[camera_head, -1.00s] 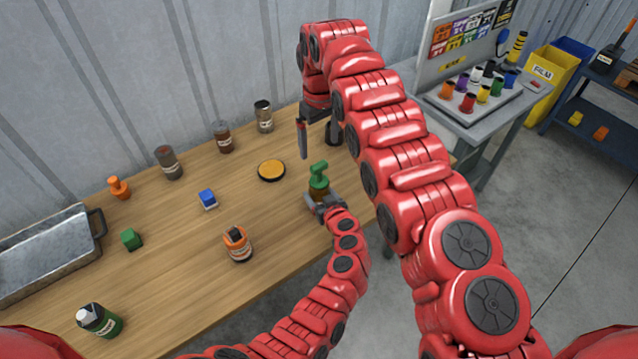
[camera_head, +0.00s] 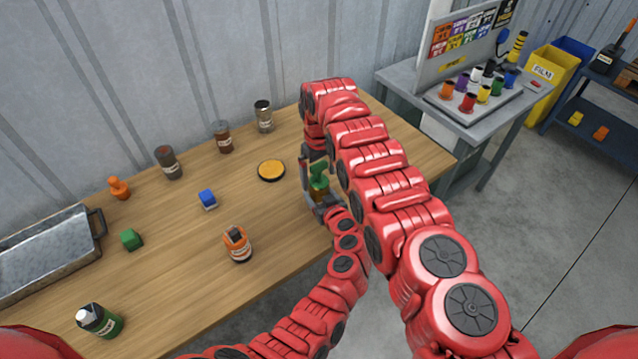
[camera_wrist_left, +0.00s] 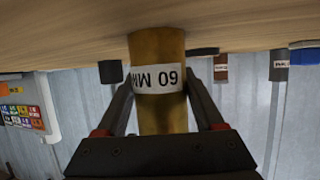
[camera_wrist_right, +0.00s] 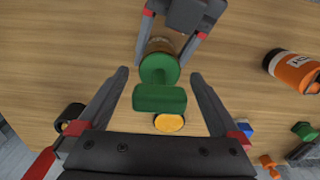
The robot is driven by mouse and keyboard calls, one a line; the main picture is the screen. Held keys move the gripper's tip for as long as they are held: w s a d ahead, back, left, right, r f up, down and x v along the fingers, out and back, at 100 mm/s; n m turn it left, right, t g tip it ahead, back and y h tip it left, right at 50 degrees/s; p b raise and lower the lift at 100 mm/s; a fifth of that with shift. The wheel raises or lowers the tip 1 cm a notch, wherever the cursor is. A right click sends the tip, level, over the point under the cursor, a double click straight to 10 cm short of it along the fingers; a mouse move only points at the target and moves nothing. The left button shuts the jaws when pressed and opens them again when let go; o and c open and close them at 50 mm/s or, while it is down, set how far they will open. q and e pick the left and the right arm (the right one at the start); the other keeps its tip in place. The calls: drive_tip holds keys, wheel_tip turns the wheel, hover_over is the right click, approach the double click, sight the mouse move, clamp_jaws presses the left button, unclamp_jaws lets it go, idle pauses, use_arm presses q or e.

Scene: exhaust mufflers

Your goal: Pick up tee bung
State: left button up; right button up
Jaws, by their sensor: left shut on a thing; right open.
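The green tee bung (camera_head: 319,182) has a crossbar handle and sits in the top end of a brass tube. The tube (camera_wrist_left: 157,45) shows in the left wrist view with a white label reading 60 MM. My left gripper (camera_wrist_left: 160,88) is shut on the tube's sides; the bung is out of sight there. My right gripper (camera_wrist_right: 160,76) is open, its fingers either side of the bung's handle (camera_wrist_right: 160,98). In the head view my right arm partly hides the bung and tube.
Several jars stand along the back. A metal tray (camera_head: 45,250) is at the left end. Bare wood lies between these things.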

drive_tip(key=c, duration=1.5)
drive_tip(key=shift+o, duration=0.2)
wheel_tip(320, 180, up, 10)
drive_tip(key=shift+r, duration=0.1)
use_arm(q)
drive_tip(key=o, duration=1.5)
drive_tip(key=shift+s, duration=0.1)
drive_tip(key=v, duration=1.1)
drive_tip(key=shift+s+d+r, duration=0.15)
drive_tip(key=shift+s, duration=0.2)
